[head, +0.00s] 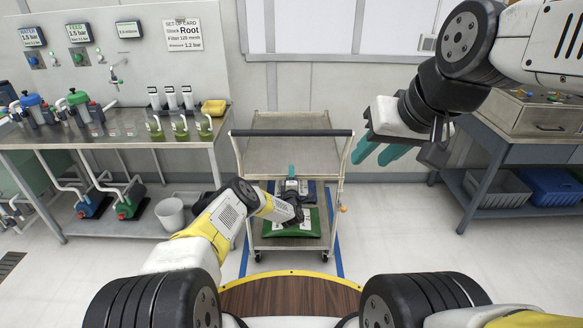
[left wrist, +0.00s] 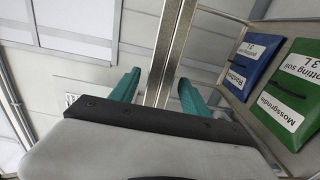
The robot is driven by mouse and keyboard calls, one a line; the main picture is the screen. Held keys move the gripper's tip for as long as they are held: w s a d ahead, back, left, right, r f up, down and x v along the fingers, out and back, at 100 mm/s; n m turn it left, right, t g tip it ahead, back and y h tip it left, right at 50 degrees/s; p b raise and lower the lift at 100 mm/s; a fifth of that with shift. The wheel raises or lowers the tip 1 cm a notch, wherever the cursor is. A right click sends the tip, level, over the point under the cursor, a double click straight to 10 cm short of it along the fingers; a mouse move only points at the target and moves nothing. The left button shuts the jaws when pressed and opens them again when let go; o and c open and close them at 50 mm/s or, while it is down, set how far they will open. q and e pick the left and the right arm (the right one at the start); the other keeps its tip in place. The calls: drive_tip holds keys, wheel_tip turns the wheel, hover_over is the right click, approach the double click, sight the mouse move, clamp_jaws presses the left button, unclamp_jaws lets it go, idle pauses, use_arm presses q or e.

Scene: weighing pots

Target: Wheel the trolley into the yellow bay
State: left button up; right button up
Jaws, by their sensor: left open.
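The trolley (head: 291,132) stands in front of me in the head view, a grey metal frame with a dark push bar across its near side. Blue floor lines run along both its sides. My left gripper (head: 291,172) is at the trolley's near side, below the push bar. In the left wrist view its teal fingers (left wrist: 157,92) are apart, with a metal rail showing between them; contact cannot be told. My right gripper (head: 379,152) hangs right of the push bar, fingers apart and empty. I see no yellow bay marking on the floor.
A green bag (head: 307,226) and a partly hidden blue bag (head: 312,191) lie on the trolley's lower shelf. A bench (head: 50,135) with bottles stands left, with a white bucket (head: 170,214) below. A workbench (head: 487,197) stands right. Floor (head: 395,225) right of the trolley is clear.

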use_arm(q)
clamp_jaws()
idle(0.3)
drive_tip(key=shift+s+f, duration=0.1)
drive_tip(key=shift+f, duration=0.15)
idle(1.0)
